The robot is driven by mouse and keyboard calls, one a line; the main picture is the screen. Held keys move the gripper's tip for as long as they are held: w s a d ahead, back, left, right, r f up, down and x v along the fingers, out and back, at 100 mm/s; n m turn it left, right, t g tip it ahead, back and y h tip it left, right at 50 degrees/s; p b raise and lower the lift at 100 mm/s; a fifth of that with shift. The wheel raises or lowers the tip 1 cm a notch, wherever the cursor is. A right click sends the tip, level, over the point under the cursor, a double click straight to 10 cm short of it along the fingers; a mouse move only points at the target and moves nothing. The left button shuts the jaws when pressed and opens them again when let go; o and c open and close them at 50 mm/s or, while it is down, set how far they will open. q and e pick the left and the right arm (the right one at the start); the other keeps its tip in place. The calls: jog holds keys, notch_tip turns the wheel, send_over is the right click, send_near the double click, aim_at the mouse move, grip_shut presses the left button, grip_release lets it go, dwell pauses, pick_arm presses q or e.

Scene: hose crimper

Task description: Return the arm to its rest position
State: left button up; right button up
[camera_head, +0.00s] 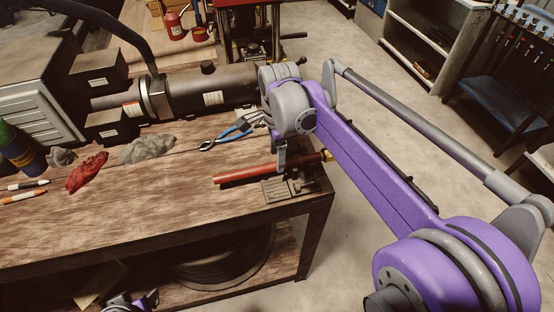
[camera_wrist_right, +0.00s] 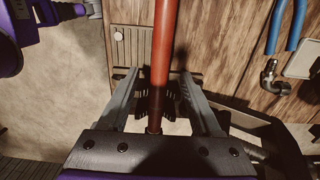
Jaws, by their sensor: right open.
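My right arm (camera_head: 365,170) reaches in from the right over the table's right end. Its gripper (camera_head: 281,160) points down at a red hose (camera_head: 240,175) and partly hides it. In the right wrist view the gripper (camera_wrist_right: 158,78) is open, its fingers spread on both sides of the red hose (camera_wrist_right: 163,45), with gaps between them and the hose. I cannot tell how deep the hose sits between them. My left gripper (camera_head: 132,302) shows only in part at the bottom edge; its jaws are unclear.
A dark cylindrical machine (camera_head: 205,90) stands behind the hose. Blue-handled pliers (camera_head: 230,133), a red rag (camera_head: 86,172), a grey rag (camera_head: 147,149) and markers (camera_head: 24,196) lie on the wooden table (camera_head: 150,210). Open floor (camera_head: 375,115) lies to the right.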

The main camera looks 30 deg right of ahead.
notch_tip(320, 180, up, 8)
jog(key=s+a+f+n+t, duration=0.1)
jog(key=s+f+n, duration=0.1)
jog(key=n, duration=0.1)
jog(key=s+a+f+n+t, duration=0.1)
jog(key=s+f+n, duration=0.2)
jog(key=n, duration=0.1)
jog(key=s+a+f+n, duration=0.2)
jog(key=n, duration=0.1)
jog(key=shift+s+a+f+t, duration=0.1)
jog(key=shift+s+f+t, duration=0.2)
jog(key=shift+t, duration=0.1)
jog(key=s+a+f+n+t, duration=0.2)
jog(key=s+f+n, duration=0.5)
jog(key=n, duration=0.3)
jog(key=shift+a+f+n+t, duration=0.3)
jog(key=shift+a+f+t, duration=0.1)
jog(key=shift+f, duration=0.5)
jog(key=shift+d, duration=0.1)
